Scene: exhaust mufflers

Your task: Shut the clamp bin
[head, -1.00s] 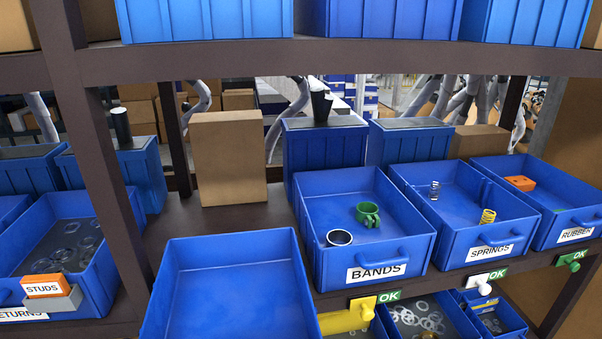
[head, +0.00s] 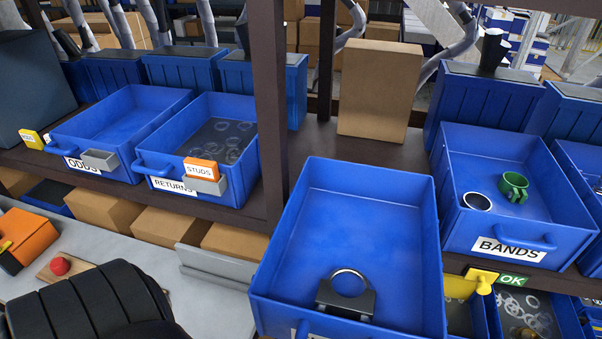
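A large blue bin (head: 365,215) is in the lower middle of the head view, standing out in front of its neighbours. Its front is cut by the lower edge, and only a sliver of its white label shows, so I cannot read its name. Inside, near its front wall, is a dark block with a shiny metal ring (head: 347,299), which looks like a clamp. The rest of the bin's floor is bare. No label reading clamps is legible in view. Neither of my grippers is visible.
Right of it stands the BANDS bin (head: 513,249); left, past a dark shelf post (head: 271,110), are the RETURNS bin (head: 243,182) and ODDS bin (head: 60,137). A cardboard box (head: 380,90) stands behind. A black ribbed shape (head: 85,305) fills the lower left.

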